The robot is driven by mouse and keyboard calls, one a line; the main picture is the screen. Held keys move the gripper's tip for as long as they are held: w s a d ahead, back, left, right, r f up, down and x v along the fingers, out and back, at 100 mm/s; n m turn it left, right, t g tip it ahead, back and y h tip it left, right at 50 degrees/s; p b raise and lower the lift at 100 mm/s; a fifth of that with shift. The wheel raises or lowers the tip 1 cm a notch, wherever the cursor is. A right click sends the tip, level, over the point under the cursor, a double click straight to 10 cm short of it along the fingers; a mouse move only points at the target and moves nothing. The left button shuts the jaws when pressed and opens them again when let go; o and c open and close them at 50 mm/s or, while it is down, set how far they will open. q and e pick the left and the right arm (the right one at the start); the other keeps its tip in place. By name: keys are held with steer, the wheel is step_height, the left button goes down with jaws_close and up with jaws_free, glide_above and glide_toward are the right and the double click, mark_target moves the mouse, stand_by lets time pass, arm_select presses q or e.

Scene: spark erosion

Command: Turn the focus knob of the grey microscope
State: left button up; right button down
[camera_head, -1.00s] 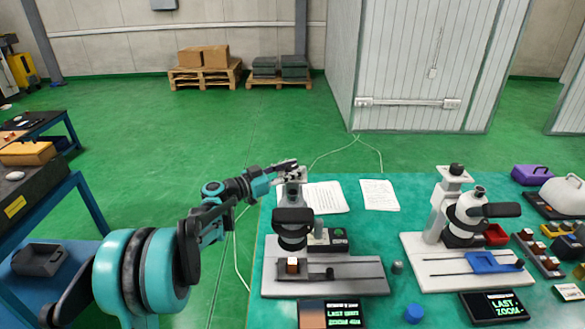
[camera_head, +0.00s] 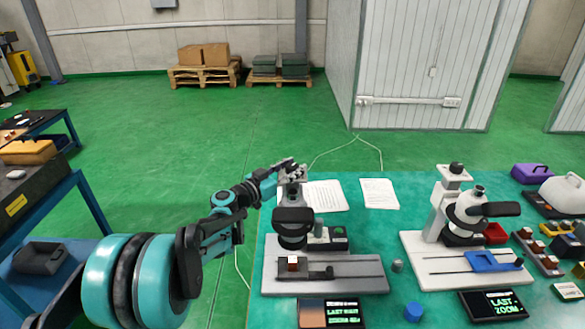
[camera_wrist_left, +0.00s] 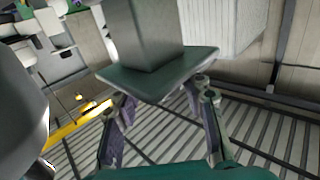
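The grey microscope (camera_head: 293,195) stands on the near left of the green table, with a black eyepiece head and a wide grey base. My left gripper (camera_head: 291,171) is at the top of its column, and my left arm reaches in from the left. The focus knob cannot be made out there; the gripper covers that spot. In the left wrist view the two fingers (camera_wrist_left: 165,103) are spread apart, their tips close to a dark square plate (camera_wrist_left: 185,68) with a grey post. Contact cannot be told. My right gripper is not in view.
A white microscope (camera_head: 440,215) with a black top knob stands to the right. Paper sheets (camera_head: 325,196) lie behind the grey one. A display (camera_head: 330,313), a blue cylinder (camera_head: 413,312) and a small grey piece (camera_head: 397,265) are near the front.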

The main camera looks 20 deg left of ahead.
arm_select(q)
steer(key=shift+o, duration=0.5)
steer(key=shift+s+a, duration=0.15)
steer(key=shift+s, duration=0.05)
steer(key=v, duration=1.1)
steer(key=shift+s, duration=0.25)
